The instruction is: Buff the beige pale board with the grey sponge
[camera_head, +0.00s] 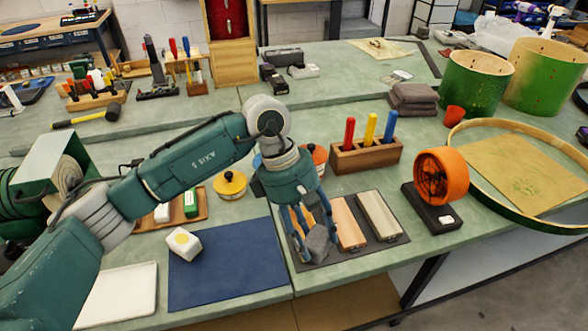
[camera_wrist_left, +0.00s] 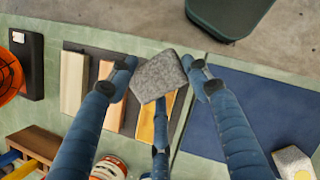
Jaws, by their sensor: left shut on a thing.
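My left gripper (camera_head: 312,238) is shut on the grey sponge (camera_head: 319,244); the left wrist view shows the fingers (camera_wrist_left: 165,78) on both sides of the sponge (camera_wrist_left: 158,76). Three boards lie side by side on a dark mat (camera_head: 333,250). The palest beige board (camera_head: 379,215) is the rightmost in the head view and the leftmost in the wrist view (camera_wrist_left: 74,82). A pinkish-tan board (camera_head: 347,224) lies in the middle. An orange-tan board (camera_wrist_left: 147,124) is partly hidden below the sponge and gripper. I cannot tell whether the sponge touches anything below. My right gripper is not seen.
A blue mat (camera_head: 230,265) with a white-and-yellow block (camera_head: 184,242) lies left of the boards. A wooden block with colored handles (camera_head: 365,158) stands behind them. An orange fan-like wheel (camera_head: 440,175) on a dark base stands to the right, beside a large hoop (camera_head: 573,225).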

